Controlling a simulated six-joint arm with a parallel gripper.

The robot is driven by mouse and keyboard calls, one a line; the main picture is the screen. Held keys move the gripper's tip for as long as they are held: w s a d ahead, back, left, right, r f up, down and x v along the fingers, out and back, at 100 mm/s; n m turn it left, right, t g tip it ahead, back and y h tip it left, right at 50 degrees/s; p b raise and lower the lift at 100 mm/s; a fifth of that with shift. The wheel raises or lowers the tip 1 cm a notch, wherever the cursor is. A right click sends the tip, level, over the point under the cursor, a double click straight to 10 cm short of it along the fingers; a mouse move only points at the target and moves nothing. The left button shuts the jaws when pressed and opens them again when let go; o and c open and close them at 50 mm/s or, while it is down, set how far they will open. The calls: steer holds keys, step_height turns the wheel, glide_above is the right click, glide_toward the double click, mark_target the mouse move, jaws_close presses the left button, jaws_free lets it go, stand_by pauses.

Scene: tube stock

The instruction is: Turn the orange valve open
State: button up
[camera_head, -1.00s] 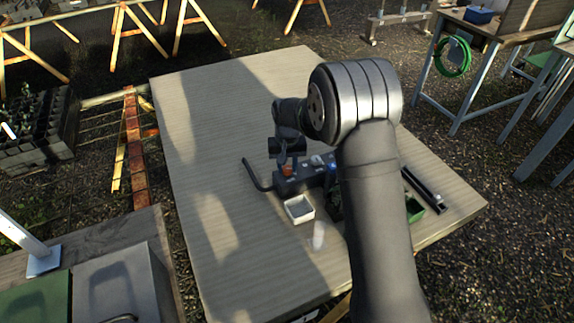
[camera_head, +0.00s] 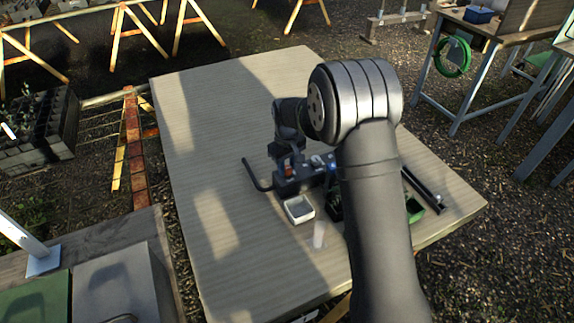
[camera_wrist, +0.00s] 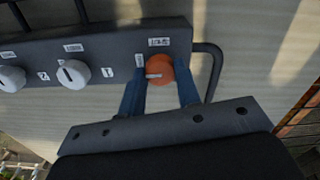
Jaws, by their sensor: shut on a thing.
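The orange valve (camera_wrist: 160,70) is a round knob with a pale pointer mark, at one end of a dark manifold block (camera_wrist: 105,42). In the wrist view its pointer lies close to level, toward the left. My gripper (camera_wrist: 160,84) has its two blue fingers on either side of the knob, shut on it. In the head view the valve (camera_head: 288,170) shows as a small orange spot, with my gripper (camera_head: 287,166) just above it and partly hiding it. The manifold (camera_head: 300,183) stands on the wooden table (camera_head: 225,110).
Two white knobs (camera_wrist: 73,74) sit farther left on the manifold in the wrist view. A bent dark pipe (camera_head: 254,175) leaves its end. A white tray (camera_head: 299,209), a clear cylinder (camera_head: 319,233), a green bin (camera_head: 414,210) and dark rails (camera_head: 423,190) are nearby. The table's far left is clear.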

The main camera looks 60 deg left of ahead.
mark_target(287, 168)
stand_by(0.3)
steer(key=o, duration=1)
steer(key=shift+c, duration=0.2)
step_height(287, 168, up, 18)
steer(key=shift+f, duration=0.25)
steer(key=shift+f, duration=0.1)
step_height(287, 168, down, 17)
steer(key=shift+f, duration=0.2)
steer(key=shift+r, duration=0.15)
